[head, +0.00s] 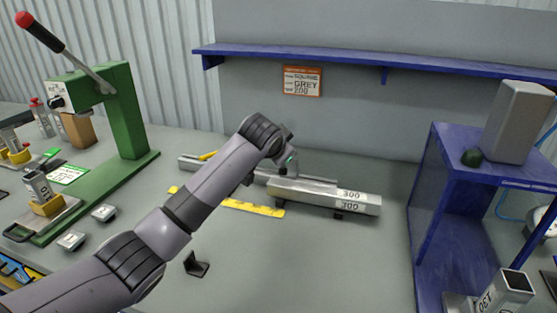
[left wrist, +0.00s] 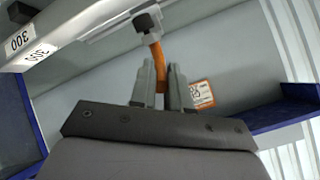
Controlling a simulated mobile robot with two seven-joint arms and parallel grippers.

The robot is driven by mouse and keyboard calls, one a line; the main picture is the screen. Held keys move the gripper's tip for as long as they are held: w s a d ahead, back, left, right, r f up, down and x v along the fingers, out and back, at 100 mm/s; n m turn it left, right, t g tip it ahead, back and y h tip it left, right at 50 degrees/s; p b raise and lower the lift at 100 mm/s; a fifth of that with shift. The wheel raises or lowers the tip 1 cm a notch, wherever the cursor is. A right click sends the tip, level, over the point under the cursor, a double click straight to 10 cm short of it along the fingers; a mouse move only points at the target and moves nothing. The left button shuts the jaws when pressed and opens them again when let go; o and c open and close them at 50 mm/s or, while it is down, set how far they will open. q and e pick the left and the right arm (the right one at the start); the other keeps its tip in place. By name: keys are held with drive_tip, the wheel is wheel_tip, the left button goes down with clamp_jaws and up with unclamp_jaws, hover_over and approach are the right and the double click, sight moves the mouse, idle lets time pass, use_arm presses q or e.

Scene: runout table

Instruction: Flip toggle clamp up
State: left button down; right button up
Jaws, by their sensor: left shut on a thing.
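The toggle clamp (left wrist: 150,37) shows in the left wrist view, with a black tip at its top and an orange handle (left wrist: 160,67) reaching down between my fingers. My left gripper (left wrist: 161,76) is shut on that orange handle, one grey finger on each side. In the head view my left arm reaches over the table to the metal bar (head: 320,195) marked 300, and my wrist hides the clamp and most of the gripper. The bar also shows at the upper left of the left wrist view (left wrist: 75,22). My right gripper is not in view.
A yellow ruler strip (head: 255,208) lies before the bar. A small black bracket (head: 196,265) sits on the table (head: 300,265). A green press (head: 125,115) stands at left, a blue stand (head: 425,175) at right. A blue shelf (head: 350,63) runs along the back wall.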

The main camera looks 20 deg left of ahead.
use_arm(q)
drive_tip(key=shift+w+r+g, duration=1.3)
drive_tip(key=shift+g, duration=0.2)
drive_tip(key=shift+w+r, duration=0.15)
drive_tip(key=shift+w, duration=0.1)
